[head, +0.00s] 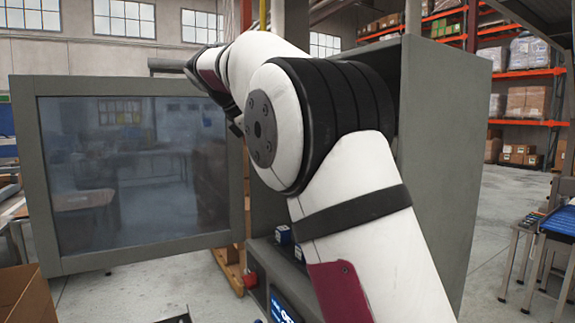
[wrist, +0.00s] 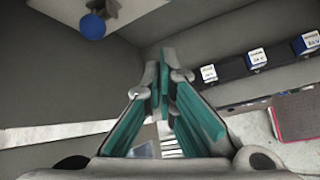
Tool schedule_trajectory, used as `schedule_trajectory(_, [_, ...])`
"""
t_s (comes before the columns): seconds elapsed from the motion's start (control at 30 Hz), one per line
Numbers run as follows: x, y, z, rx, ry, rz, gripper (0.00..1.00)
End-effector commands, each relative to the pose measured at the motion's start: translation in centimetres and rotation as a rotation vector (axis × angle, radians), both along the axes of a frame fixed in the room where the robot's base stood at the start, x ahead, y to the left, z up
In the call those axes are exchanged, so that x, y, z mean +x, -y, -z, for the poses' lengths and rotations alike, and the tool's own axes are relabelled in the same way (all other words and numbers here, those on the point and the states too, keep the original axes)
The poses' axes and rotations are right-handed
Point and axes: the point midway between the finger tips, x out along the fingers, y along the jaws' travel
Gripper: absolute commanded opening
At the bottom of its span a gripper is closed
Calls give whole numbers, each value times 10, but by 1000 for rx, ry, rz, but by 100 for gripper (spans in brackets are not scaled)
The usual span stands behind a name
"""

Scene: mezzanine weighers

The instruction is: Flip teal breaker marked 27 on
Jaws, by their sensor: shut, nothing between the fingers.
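My gripper (wrist: 172,72) shows in the wrist view with its teal-padded fingers closed together and nothing between them. It is inside or at the mouth of a grey cabinet (head: 452,150). Several small blocks with blue and white faces sit along a dark rail to the right in the wrist view, among them one block (wrist: 256,60) and another at the far right (wrist: 306,43). Their labels are too small to read. The gripper is apart from them. I cannot make out a teal breaker marked 27. In the head view my arm hides most of the cabinet's inside.
The cabinet's windowed door (head: 130,170) stands open to the left. A blue ball-shaped knob (wrist: 92,27) is at the upper left of the wrist view. Blue-and-white blocks (head: 283,235) and a red button (head: 250,280) sit low by the cabinet. A cardboard box (head: 25,300) is at lower left.

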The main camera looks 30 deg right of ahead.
Motion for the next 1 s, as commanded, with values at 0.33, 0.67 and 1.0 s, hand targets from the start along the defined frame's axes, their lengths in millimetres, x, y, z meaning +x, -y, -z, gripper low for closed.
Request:
schedule_trajectory(0.33, [-6,-20,-23,0,1,1,0])
schedule_trajectory(0.67, [-6,-20,-24,0,1,1,0])
schedule_trajectory(1.0, [-23,-17,-22,60,51,24,0])
